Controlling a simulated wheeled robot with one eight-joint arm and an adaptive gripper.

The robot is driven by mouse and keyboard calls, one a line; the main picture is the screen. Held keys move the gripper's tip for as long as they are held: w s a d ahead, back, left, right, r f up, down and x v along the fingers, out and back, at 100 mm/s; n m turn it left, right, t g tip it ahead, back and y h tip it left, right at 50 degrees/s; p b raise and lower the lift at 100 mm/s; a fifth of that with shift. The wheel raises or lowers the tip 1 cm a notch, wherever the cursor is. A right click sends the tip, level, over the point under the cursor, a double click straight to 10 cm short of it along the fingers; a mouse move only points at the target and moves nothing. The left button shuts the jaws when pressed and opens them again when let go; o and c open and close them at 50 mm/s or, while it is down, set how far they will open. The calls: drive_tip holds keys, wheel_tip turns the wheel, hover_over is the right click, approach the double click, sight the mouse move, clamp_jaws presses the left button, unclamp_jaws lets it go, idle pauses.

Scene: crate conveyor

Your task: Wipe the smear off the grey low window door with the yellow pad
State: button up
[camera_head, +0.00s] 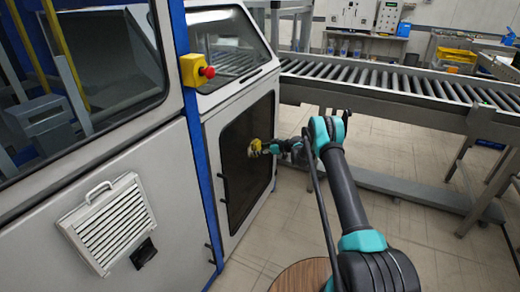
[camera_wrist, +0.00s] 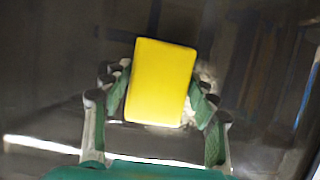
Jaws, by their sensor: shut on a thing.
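The grey low window door (camera_head: 241,190) has a dark pane in a light grey frame, left of centre in the head view. My gripper (camera_head: 261,147) is shut on the yellow pad (camera_head: 254,149) in front of the pane's middle. In the wrist view the pad (camera_wrist: 160,82) sits slightly tilted between both fingers, with the dark pane behind it. A whitish smear (camera_wrist: 208,82) shows beside the pad's right edge, with a little more below it. The pad hides the rest of that patch. I cannot tell for sure whether the pad touches the pane.
A blue post (camera_head: 197,140) and a yellow box with a red emergency button (camera_head: 193,70) stand left of the door. A roller conveyor (camera_head: 400,84) runs behind on the right. The tiled floor (camera_head: 310,215) right of the door is mostly clear, with a round brown top (camera_head: 300,276) below.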

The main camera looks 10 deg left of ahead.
sight(250, 150)
drive_tip(key=shift+s+a, duration=0.2)
drive_tip(key=shift+s, duration=0.45)
drive_tip(key=shift+s+a, duration=0.25)
drive_tip(key=shift+s, duration=0.4)
drive_tip(key=shift+s+a, duration=0.2)
drive_tip(key=shift+s, duration=0.45)
drive_tip(key=shift+s+a, duration=0.4)
drive_tip(key=shift+s, duration=0.45)
drive_tip(key=shift+s+a, duration=0.35)
drive_tip(key=shift+s, duration=0.45)
drive_tip(key=shift+r, duration=1.35)
drive_tip(key=shift+w+d, duration=0.4)
drive_tip(key=shift+w, duration=0.5)
drive_tip(key=shift+w+d, duration=0.4)
drive_tip(key=shift+w, duration=0.45)
drive_tip(key=w+d, duration=0.2)
drive_tip(key=w, duration=0.5)
drive_tip(key=shift+d, duration=0.1)
